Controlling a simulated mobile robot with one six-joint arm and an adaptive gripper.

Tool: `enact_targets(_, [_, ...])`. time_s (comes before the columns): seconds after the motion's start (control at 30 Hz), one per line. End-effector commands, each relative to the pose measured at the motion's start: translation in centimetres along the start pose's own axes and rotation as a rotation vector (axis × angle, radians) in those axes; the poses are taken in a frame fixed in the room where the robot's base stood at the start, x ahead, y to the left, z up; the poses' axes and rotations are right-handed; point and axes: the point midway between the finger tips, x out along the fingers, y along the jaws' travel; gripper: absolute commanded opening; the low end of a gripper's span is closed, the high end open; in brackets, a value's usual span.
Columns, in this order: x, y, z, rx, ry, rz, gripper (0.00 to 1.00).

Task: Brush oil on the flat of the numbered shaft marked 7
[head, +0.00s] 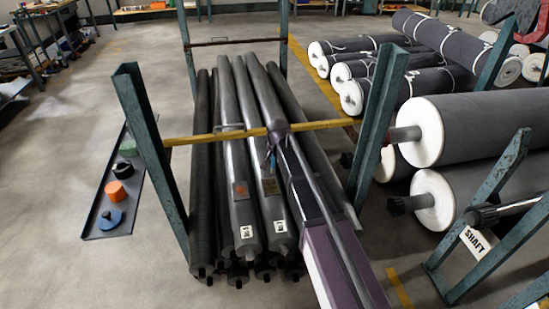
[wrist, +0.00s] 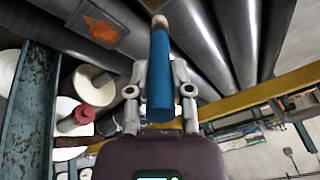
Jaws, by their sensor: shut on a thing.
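Long grey shafts or rolls lie side by side in the green rack. Two at the front carry white tags, one on the left roll (head: 227,150) and one on the right roll (head: 262,165); their numbers are too small to read, so I cannot tell which is marked 7. My gripper (head: 275,140) is above the rolls near the yellow crossbar. In the wrist view my gripper (wrist: 160,95) is shut on a blue-handled brush (wrist: 160,65) with a pale tip at the far end. The bristles are not clear, and no contact with a roll is visible.
The yellow crossbar (head: 200,139) and green posts (head: 150,150) surround the rolls. A narrow tray (head: 98,233) at left holds an orange pot (head: 118,192), a blue round item (head: 110,219) and a dark item. Large white-ended rolls (head: 470,125) lie at right.

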Motion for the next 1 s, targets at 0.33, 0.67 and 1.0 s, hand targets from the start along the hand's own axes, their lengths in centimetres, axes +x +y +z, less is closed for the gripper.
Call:
enact_targets(0.33, [-2.4, -0.5, -0.8, 0.0, 0.0, 0.0, 0.0])
enact_targets(0.67, [-2.6, -0.6, -0.9, 0.0, 0.0, 0.0, 0.0])
enact_targets(1.0, [-2.6, -0.6, -0.9, 0.0, 0.0, 0.0, 0.0])
